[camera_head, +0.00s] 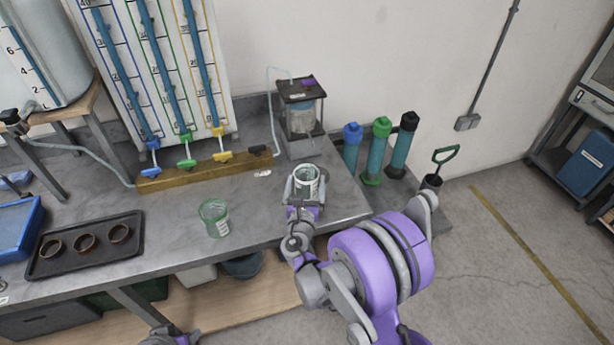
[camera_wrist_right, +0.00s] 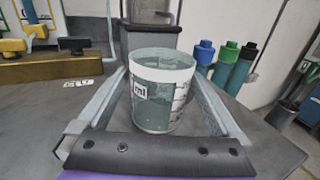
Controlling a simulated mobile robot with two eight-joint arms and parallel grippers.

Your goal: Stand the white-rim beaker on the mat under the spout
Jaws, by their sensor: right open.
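The white-rim beaker (camera_head: 308,189) stands upright near the right end of the grey bench and also shows large in the right wrist view (camera_wrist_right: 160,97). It is clear, with a printed label and scale marks. My right gripper (camera_head: 306,178) is open, with one finger on each side of the beaker. In the wrist view, gaps show between the fingers and the glass. A black tap (camera_head: 12,118) shows at the far left below a large graduated tank. I cannot make out a mat under a spout. My left gripper's fingers are not seen.
A green-rim beaker (camera_head: 214,219) stands left of my right gripper. A dark tray (camera_head: 85,268) with cups and a blue tray (camera_head: 22,228) lie at the left. Behind stand a wooden tap rail (camera_head: 200,173) and a black-framed apparatus (camera_head: 300,88). The bench between is mostly clear.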

